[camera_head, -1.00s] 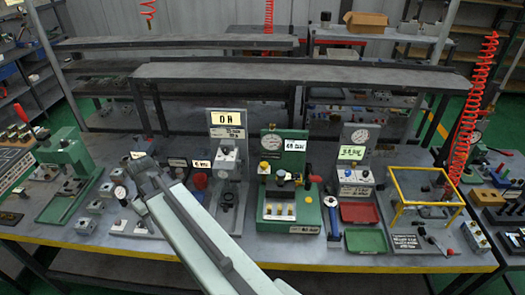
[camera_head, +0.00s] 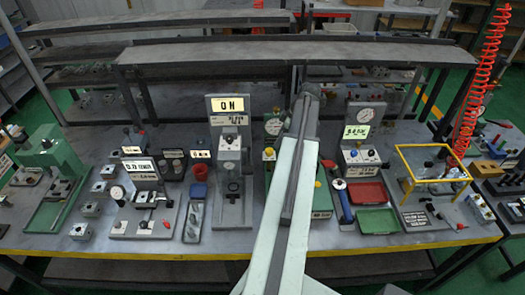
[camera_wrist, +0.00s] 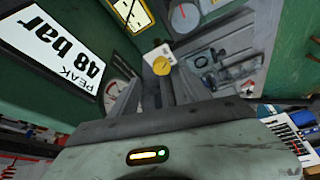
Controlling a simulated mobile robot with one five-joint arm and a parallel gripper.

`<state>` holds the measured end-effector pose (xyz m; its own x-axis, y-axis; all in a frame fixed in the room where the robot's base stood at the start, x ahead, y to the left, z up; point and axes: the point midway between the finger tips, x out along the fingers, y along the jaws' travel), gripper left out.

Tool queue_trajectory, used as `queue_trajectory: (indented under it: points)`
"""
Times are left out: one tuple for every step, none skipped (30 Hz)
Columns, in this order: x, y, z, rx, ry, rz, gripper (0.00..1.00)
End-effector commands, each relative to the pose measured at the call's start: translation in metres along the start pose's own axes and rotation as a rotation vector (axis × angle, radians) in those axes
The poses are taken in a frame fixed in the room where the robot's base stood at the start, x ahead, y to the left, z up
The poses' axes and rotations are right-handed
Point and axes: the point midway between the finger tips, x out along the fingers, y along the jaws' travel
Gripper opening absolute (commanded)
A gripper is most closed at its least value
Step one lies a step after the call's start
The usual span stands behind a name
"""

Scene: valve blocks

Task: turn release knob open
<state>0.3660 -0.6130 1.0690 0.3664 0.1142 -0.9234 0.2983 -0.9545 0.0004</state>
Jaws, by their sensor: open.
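The release knob cannot be singled out for sure. A round yellow knob (camera_wrist: 162,66) on a white block shows just beyond my gripper (camera_wrist: 153,88) in the wrist view. My gripper is open, with nothing seen between its fingers; no contact with the knob is visible. In the head view a yellow knob (camera_head: 268,153) sits on the left of the green station (camera_head: 322,200), just left of my arm. My arm reaches up across this station and hides its middle. My gripper (camera_head: 309,92) shows only as a dark end there.
A white sign reading PEAK 48 bar (camera_wrist: 48,47) is on the green panel beside my gripper. A grey station with an ON sign (camera_head: 227,104) stands left of my arm. Red (camera_head: 367,192) and green (camera_head: 377,220) trays and a yellow frame (camera_head: 432,172) stand right.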

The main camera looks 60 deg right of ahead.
Motion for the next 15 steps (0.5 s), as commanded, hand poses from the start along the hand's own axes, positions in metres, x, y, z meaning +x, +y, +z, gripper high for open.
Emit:
queue_trajectory:
  points:
    - [0.000, 0.000, -0.001, -0.003, 0.000, -0.001, 0.55]
    - [0.001, -0.001, -0.003, -0.006, 0.000, -0.002, 0.55]
    - [0.003, -0.001, -0.005, -0.008, 0.000, -0.003, 0.55]
    - [0.005, -0.002, -0.006, -0.010, 0.000, -0.004, 0.55]
    - [0.008, -0.002, -0.007, -0.012, 0.000, -0.005, 0.55]
    - [0.013, -0.003, -0.008, -0.014, 0.000, -0.006, 0.55]
    - [0.017, -0.003, -0.009, -0.016, -0.001, -0.007, 0.55]
    - [0.022, -0.003, -0.009, -0.017, -0.001, -0.007, 0.55]
    - [0.029, -0.004, -0.010, -0.018, -0.001, -0.008, 0.55]
    - [0.034, -0.004, -0.011, -0.020, -0.001, -0.008, 0.55]
    - [0.040, -0.004, -0.011, -0.021, -0.001, -0.009, 0.55]
    - [0.048, -0.005, -0.012, -0.022, -0.001, -0.010, 0.55]
    - [0.055, -0.005, -0.012, -0.023, -0.001, -0.010, 0.55]
    - [0.061, -0.005, -0.013, -0.023, -0.001, -0.010, 0.55]
    - [0.068, -0.005, -0.013, -0.023, -0.001, -0.010, 0.55]
